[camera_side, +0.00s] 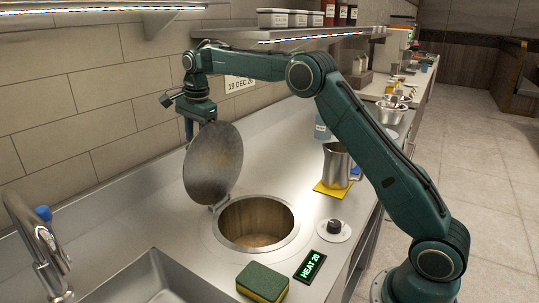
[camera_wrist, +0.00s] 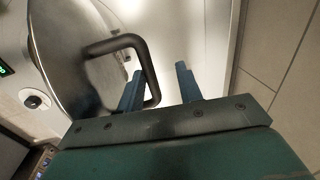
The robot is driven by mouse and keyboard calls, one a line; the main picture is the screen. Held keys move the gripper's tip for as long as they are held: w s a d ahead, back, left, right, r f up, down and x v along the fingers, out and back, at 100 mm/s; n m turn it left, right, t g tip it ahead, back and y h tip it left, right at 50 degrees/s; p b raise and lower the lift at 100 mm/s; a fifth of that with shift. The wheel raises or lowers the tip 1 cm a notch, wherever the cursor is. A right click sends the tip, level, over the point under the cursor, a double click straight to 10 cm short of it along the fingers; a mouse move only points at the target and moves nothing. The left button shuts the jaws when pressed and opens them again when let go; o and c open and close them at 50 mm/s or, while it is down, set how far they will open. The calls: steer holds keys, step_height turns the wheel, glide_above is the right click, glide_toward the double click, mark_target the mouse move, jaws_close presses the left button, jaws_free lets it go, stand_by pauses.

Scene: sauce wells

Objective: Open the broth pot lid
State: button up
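The round metal lid (camera_side: 213,163) stands tilted up, nearly upright, at the back edge of the broth pot well (camera_side: 257,221). The well is uncovered and its inside shows brownish. My gripper (camera_side: 188,128) is behind the lid, near its upper left edge, and the lid partly hides it. In the wrist view, my gripper (camera_wrist: 159,72) has its two blue fingers apart. The lid (camera_wrist: 75,60) carries a dark loop handle (camera_wrist: 151,78); one bar of the handle appears in the gap between the fingers. I cannot tell whether it touches either finger.
A sponge (camera_side: 262,282), a heat display (camera_side: 310,266) and a knob (camera_side: 333,227) sit in front of the well. A metal jug (camera_side: 336,165) stands on a yellow cloth to the right. A sink (camera_side: 155,280) and faucet (camera_side: 35,245) are at the left. A wall (camera_side: 95,100) runs behind.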

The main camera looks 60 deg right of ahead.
steer(key=s+f, duration=0.2)
steer(key=s, duration=1.5)
steer(key=s+f, duration=0.8)
steer(key=f, duration=0.1)
steer(key=shift+s+f, duration=0.15)
steer(key=shift+f, duration=0.05)
stand_by(0.4)
steer(key=shift+r, duration=0.1)
step_height(320, 180, up, 16)
steer(key=s, duration=0.1)
steer(key=shift+f, duration=0.2)
stand_by(2.6)
steer(key=shift+c, duration=0.4)
